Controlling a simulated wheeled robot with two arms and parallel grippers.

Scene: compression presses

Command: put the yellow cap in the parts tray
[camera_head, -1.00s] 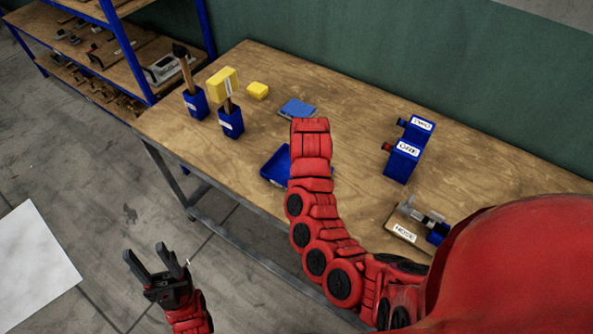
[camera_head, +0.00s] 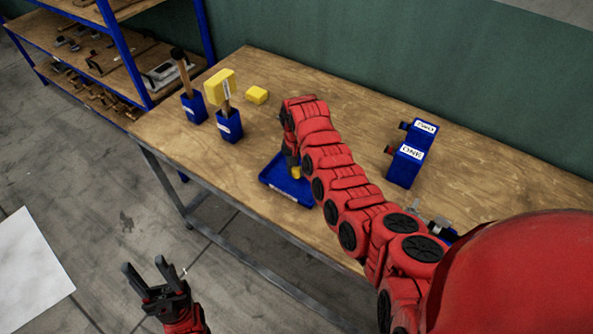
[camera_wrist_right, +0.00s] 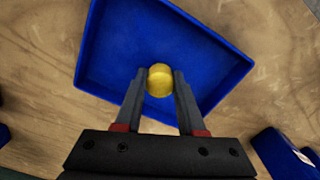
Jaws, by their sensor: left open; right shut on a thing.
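The yellow cap (camera_wrist_right: 160,80) is a small round piece between the fingertips of my right gripper (camera_wrist_right: 160,88), which is shut on it. In the head view the cap (camera_head: 296,172) shows just below the right gripper (camera_head: 293,163). The blue parts tray (camera_head: 278,188) lies on the table under them, and in the right wrist view its blue floor (camera_wrist_right: 120,45) spreads behind the cap. I cannot tell whether the cap touches the tray floor. My left gripper (camera_head: 155,280) is open and empty, off the table's front over the floor.
Labelled blue blocks (camera_head: 405,165) stand right of my right arm. The wooden table (camera_head: 500,185) has bare room at the right.

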